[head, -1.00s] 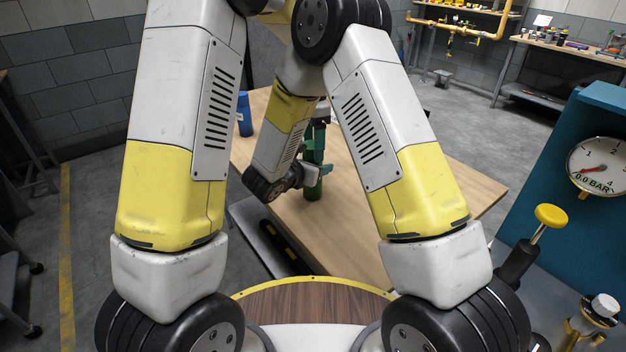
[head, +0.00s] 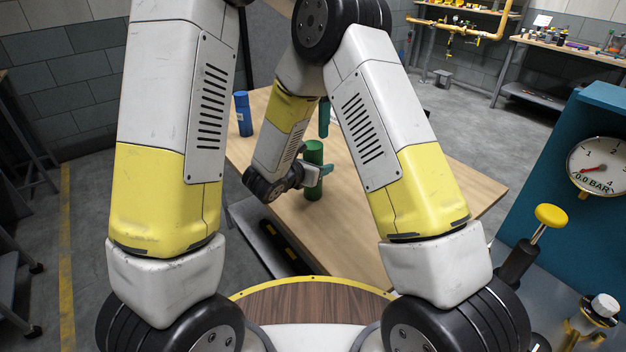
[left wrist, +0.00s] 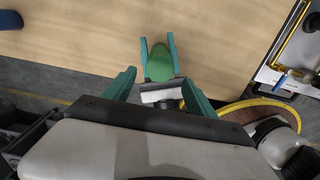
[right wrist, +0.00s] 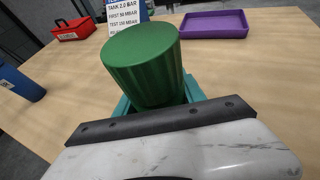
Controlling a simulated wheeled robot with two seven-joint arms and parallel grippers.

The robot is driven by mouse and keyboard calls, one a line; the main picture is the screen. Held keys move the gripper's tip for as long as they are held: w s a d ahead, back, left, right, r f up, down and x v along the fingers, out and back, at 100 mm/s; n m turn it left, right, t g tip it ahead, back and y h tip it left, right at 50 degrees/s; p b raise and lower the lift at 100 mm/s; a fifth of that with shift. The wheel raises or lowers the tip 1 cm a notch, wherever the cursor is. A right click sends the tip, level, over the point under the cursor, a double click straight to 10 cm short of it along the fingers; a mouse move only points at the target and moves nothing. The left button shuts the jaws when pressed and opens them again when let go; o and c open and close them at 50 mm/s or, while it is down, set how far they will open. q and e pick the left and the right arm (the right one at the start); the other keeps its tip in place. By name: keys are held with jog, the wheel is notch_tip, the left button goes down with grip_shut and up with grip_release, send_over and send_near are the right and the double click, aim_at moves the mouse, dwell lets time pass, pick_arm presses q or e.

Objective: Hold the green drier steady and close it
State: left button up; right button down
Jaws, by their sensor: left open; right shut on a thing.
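The green drier (head: 313,168) stands upright on the wooden table, a plain ribbed cylinder with a flat top. It shows large in the right wrist view (right wrist: 143,65) and from above in the left wrist view (left wrist: 159,66). No seam or gap shows below its top, but its lower part is hidden. My right gripper (right wrist: 158,98) is shut around the drier's body, a teal finger on either side. My left gripper (left wrist: 157,92) is open and empty above the drier, apart from it. In the head view only part of a left finger (head: 323,117) shows behind my right arm.
A blue cylinder (head: 243,114) stands at the table's left. A red box (right wrist: 74,29), a purple tray (right wrist: 214,24) and a sign with pressure values (right wrist: 126,18) are farther back. The tabletop around the drier is clear.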

aim_at(313, 145)
pick_arm(q)
jog(key=shift+f, duration=0.1)
jog(key=shift+f, duration=3.95)
jog(key=shift+c, duration=0.2)
grip_shut()
jog(key=m, duration=0.3)
jog(key=shift+o, duration=0.6)
grip_release()
